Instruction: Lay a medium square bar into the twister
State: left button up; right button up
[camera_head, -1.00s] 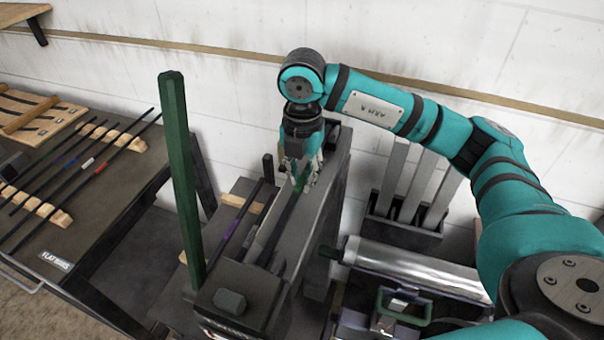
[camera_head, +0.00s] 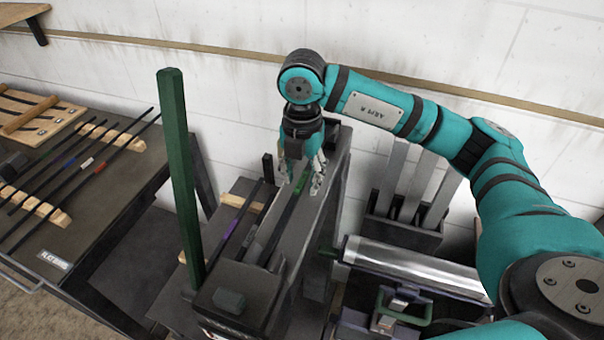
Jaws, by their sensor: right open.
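The twister (camera_head: 318,195) is a long dark grey machine in the middle, with a tall green lever (camera_head: 178,160) upright at its left. A thin dark bar with a green band (camera_head: 297,188) lies lengthwise along the top of the twister. My right gripper (camera_head: 303,190) is over the twister, pointing down, with its fingers open on either side of the bar near the green band. Whether the fingers touch the bar I cannot tell. My left gripper does not show.
Another dark bar with a purple band (camera_head: 236,222) lies on wooden blocks left of the twister. Several bars with coloured bands lie on wooden racks on the left table (camera_head: 110,225). A metal cylinder (camera_head: 415,265) and a green-handled device (camera_head: 402,305) are at right.

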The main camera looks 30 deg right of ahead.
notch_tip(320, 180, up, 12)
dwell(0.6)
